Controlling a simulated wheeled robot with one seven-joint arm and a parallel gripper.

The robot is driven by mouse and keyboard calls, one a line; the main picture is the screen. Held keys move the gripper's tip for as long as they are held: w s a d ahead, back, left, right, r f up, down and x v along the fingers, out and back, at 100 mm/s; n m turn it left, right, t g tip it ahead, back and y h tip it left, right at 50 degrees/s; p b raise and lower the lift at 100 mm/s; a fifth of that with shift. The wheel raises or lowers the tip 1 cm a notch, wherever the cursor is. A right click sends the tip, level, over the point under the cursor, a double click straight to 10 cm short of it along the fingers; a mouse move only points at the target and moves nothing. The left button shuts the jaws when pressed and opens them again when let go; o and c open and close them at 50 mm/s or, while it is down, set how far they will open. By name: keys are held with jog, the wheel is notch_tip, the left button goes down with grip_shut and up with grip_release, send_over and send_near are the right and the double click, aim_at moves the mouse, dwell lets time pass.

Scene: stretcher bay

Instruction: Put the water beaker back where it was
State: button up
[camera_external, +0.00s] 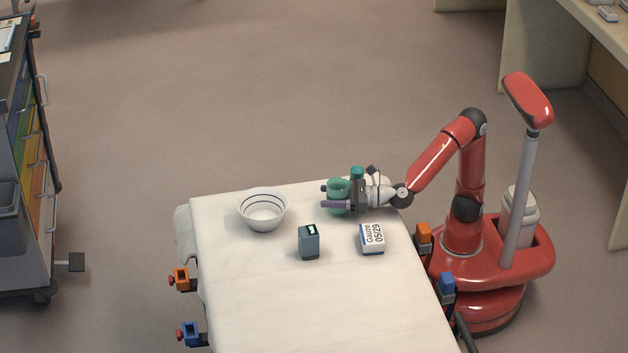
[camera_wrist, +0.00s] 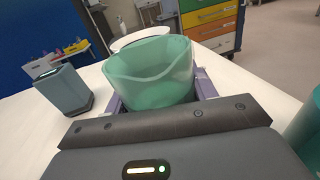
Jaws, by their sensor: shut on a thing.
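A translucent green beaker (camera_wrist: 150,75) with a pouring lip is between the purple fingers of my gripper (camera_wrist: 158,98) in the wrist view. In the external view the beaker (camera_external: 340,186) is at the far right part of the white-covered stretcher (camera_external: 260,290), with my gripper (camera_external: 337,196) shut around it. I cannot tell whether its base touches the sheet. A second green object (camera_wrist: 304,135) is cut off at the right edge of the wrist view. A teal top (camera_external: 357,172) shows behind my gripper in the external view.
A white bowl with dark rings (camera_external: 263,210) stands to the left of the beaker. A dark grey box (camera_external: 309,241) and a gauze box (camera_external: 372,239) stand nearer the camera. The near part of the stretcher is clear. A drawer cart (camera_external: 30,170) stands at the left.

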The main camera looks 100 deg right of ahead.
jog(key=shift+f, duration=0.35)
jog(key=shift+f, duration=0.15)
jog(key=o, duration=1.1)
jog(key=shift+c, duration=0.2)
jog(key=shift+r, duration=0.2)
jog(key=p+v, duration=0.1)
jog(key=v, duration=1.1)
